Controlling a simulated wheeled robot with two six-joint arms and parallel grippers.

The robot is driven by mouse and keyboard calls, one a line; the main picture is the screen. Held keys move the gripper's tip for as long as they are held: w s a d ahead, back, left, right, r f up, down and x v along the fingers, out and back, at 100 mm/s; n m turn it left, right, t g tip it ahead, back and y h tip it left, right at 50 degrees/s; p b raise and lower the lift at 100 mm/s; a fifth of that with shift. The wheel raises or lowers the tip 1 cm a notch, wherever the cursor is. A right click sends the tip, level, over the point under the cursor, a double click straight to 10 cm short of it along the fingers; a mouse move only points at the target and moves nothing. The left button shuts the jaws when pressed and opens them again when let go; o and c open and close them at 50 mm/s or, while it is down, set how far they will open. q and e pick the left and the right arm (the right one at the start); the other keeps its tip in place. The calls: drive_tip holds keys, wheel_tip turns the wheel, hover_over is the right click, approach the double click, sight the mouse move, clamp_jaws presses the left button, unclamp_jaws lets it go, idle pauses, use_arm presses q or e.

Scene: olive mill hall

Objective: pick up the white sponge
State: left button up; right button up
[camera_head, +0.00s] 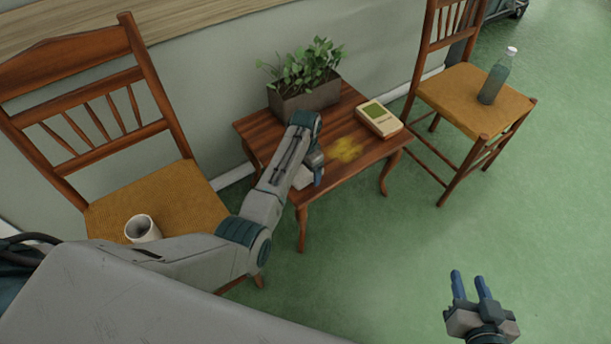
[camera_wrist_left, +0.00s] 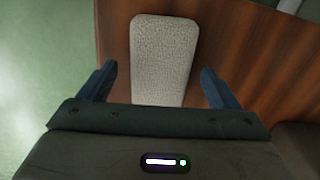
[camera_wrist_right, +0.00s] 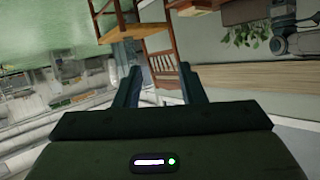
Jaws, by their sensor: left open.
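The white sponge (camera_wrist_left: 163,60) lies on the small wooden table (camera_head: 255,128) near its front left edge. In the left wrist view it sits between the two fingers of my left gripper (camera_wrist_left: 160,88), with a gap on each side. In the head view my left gripper (camera_head: 316,172) is over the sponge and partly hides it; a pale part of the sponge (camera_head: 303,181) shows. My left gripper is open and not touching the sponge in the wrist view. My right gripper (camera_head: 470,285) is open and empty over the green floor, far from the table.
A yellow stain (camera_head: 345,151) marks the tabletop. A planter with a leafy plant (camera_head: 305,97) and a boxed device or book (camera_head: 379,118) stand on the table. A chair with a white mug (camera_head: 142,229) is left; a chair with a bottle (camera_head: 495,78) is right.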

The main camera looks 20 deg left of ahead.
use_arm(q)
drive_tip(key=shift+f, duration=0.6)
drive_tip(key=c, duration=1.1)
drive_tip(key=shift+o, duration=0.2)
use_arm(e)
drive_tip(key=shift+w+d+r+t, duration=0.1)
drive_tip(key=shift+w+r+t, duration=0.5)
drive_tip(key=shift+r, duration=0.35)
use_arm(q)
drive_tip(key=shift+r, duration=0.1)
use_arm(e)
drive_tip(key=shift+s+f, duration=0.1)
